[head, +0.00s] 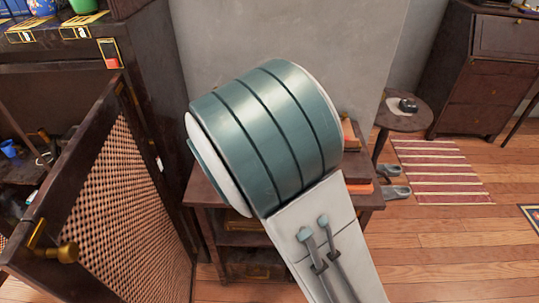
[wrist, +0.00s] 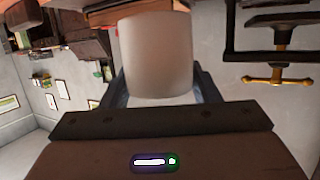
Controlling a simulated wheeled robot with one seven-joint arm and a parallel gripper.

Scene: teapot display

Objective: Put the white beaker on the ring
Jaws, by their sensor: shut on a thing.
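The white beaker (wrist: 156,55) is in the middle of the wrist view, between the two fingers of my gripper (wrist: 158,88). My gripper is shut on it, with a finger on each side. In the head view my own arm fills the middle and hides my gripper and the beaker. I cannot make out the ring for certain in either view.
A dark frame with a brass T-shaped piece (wrist: 278,76) is at the wrist view's upper right. In the head view, an open lattice cabinet door (head: 120,190) stands left. A low dark table (head: 205,190) is behind my arm. A round side table (head: 403,118) stands right, beside open floor.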

